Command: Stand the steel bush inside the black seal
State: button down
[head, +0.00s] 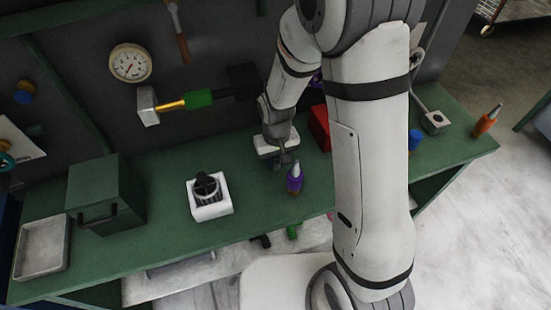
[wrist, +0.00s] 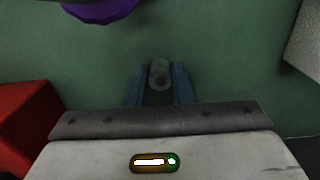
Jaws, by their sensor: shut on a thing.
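The steel bush (wrist: 160,75) is a small grey cylinder with a hole in its end. It sits between the two fingers of my gripper (wrist: 159,82), which is shut on it. In the head view my gripper (head: 281,164) is over the green bench, beside a purple bottle; the bush is too small to make out there. A white foam block (head: 212,212) stands on the bench to the left of my gripper. It holds a dark round piece (head: 207,188), which looks like the black seal; its opening is not clear. The gripper is apart from the block.
The purple bottle (head: 295,181) stands close to my gripper. A red box (head: 319,126) is behind to the right. A green cabinet (head: 105,196) and a grey tray (head: 42,248) are on the left. The bench between block and gripper is clear.

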aim_at(276, 162)
jog(key=c, duration=1.3)
grip_release()
jog(key=shift+s, duration=0.1)
jog(key=shift+o, duration=0.2)
jog(key=shift+r, duration=0.1)
notch_tip(276, 162, up, 11)
jog(key=s+d+r+m+t, duration=0.3)
jog(key=s+d+r, duration=0.8)
jog(key=s+d, duration=0.1)
jog(key=shift+s+d+r+b, duration=0.2)
jog(key=shift+s+b, duration=0.15)
jog(key=shift+s, duration=0.3)
jog(key=shift+c, duration=0.7)
